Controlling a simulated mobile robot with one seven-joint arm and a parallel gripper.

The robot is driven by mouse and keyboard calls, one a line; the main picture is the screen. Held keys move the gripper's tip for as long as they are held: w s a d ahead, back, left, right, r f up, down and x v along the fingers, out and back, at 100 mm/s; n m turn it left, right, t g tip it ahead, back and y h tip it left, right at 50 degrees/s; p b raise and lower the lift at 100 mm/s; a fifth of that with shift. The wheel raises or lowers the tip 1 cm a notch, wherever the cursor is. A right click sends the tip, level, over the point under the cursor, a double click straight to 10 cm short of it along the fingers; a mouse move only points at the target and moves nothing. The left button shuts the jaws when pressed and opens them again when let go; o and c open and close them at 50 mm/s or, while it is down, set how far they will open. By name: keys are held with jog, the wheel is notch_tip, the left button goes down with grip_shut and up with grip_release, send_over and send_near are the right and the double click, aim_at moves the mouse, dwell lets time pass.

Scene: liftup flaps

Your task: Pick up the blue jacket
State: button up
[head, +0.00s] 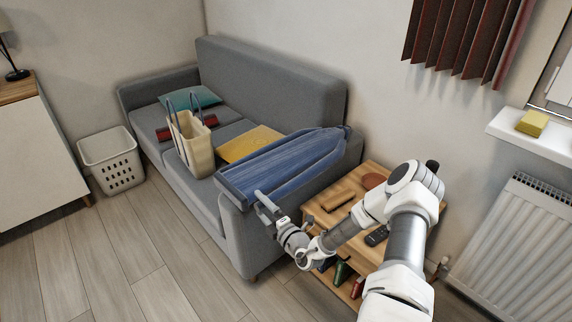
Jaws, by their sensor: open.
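The blue jacket (285,165) lies draped over the near armrest of the grey sofa. One end hangs a little past the sofa's front edge, and the other reaches toward the backrest. My gripper (262,203) is open, beside the jacket's lower front end. My arm comes in from the bottom right, over the side table. I cannot tell whether the fingertips touch the cloth.
The grey sofa (275,85) also holds a cream bag (190,143), a yellow cushion (248,144) and a teal cushion (192,97). A wooden side table (330,215) stands near my arm. A white basket (112,160) stands left. The floor in front is clear.

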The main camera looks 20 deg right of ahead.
jog(key=x, duration=0.3)
jog(key=shift+b, duration=0.4)
grip_shut()
